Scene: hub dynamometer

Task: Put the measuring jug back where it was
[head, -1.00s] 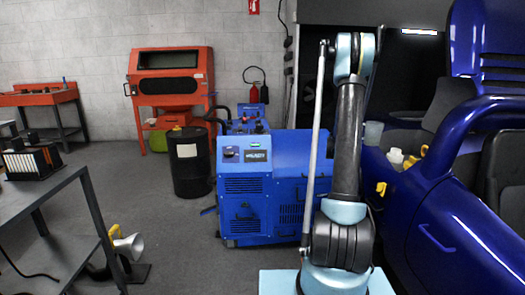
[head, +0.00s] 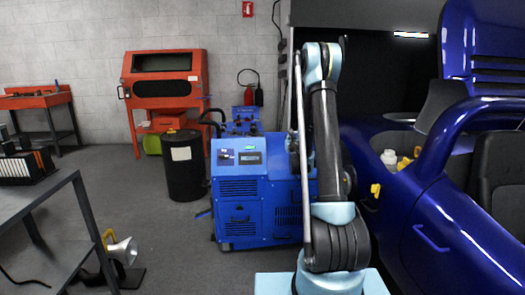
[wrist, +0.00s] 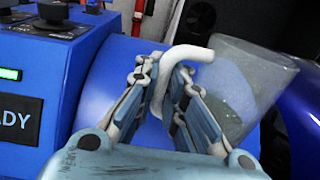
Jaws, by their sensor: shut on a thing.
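The measuring jug (wrist: 245,80) is a translucent grey vessel with a thick whitish handle (wrist: 190,54). It shows at the right of the wrist view, tilted in that picture. My gripper (wrist: 164,75) is shut on the jug's handle, with a finger on each side of it. The jug appears held up, with the blue machine (wrist: 95,75) beyond and to the left. In the head view my arm hides the gripper, and I cannot make out the jug there.
The blue machine with a lit display (head: 238,190) stands left of my arm. The blue car (head: 455,225) is close on the right, with a white bottle (head: 389,157) in its open bay. A black drum (head: 185,170) and a grey table (head: 45,210) are farther left.

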